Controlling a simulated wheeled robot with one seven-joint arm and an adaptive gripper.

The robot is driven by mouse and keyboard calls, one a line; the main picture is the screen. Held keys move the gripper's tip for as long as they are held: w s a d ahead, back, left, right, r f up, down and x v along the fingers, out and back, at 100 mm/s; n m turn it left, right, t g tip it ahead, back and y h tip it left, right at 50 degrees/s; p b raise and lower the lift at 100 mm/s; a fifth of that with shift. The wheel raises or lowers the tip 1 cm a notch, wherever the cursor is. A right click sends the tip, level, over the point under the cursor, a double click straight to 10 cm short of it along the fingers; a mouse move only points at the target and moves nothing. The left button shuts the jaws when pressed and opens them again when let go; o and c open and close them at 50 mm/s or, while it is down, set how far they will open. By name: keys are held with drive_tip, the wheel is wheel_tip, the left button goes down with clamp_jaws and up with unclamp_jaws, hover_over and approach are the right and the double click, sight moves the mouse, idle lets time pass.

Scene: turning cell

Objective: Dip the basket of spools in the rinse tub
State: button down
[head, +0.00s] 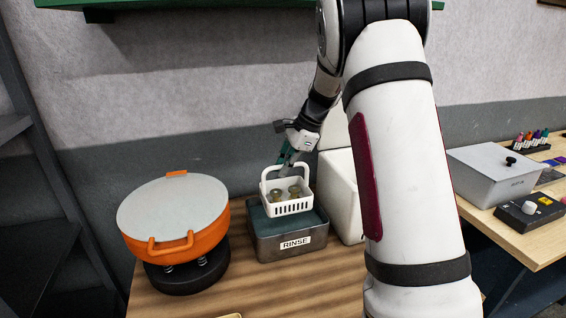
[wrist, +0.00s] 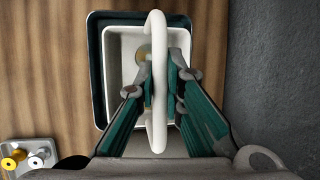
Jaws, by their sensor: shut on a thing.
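The white basket (head: 289,200) with an arched handle holds brass-coloured spools (head: 294,191). It is over the dark grey rinse tub (head: 291,245), labelled RINSE, and its body shows above the rim. In the wrist view the basket (wrist: 112,65) lies inside the outline of the tub (wrist: 97,90). My gripper (head: 287,161) is above the basket. In the wrist view its green-sided fingers (wrist: 161,88) are shut on the basket's white handle (wrist: 156,45). One spool (wrist: 144,55) shows there; the rest are hidden by the handle and fingers.
An orange round machine with a grey lid (head: 172,205) stands left of the tub on the wooden table (head: 240,290). A white box (head: 340,190) is just right of the tub. A tray with spools (wrist: 27,157) shows at lower left in the wrist view. The wall is close behind.

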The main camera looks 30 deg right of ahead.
drive_tip(key=shift+f+b, duration=2.3)
drive_tip(key=shift+f, duration=3.8)
drive_tip(key=shift+r+p, duration=2.4)
drive_tip(key=shift+r, duration=3.9)
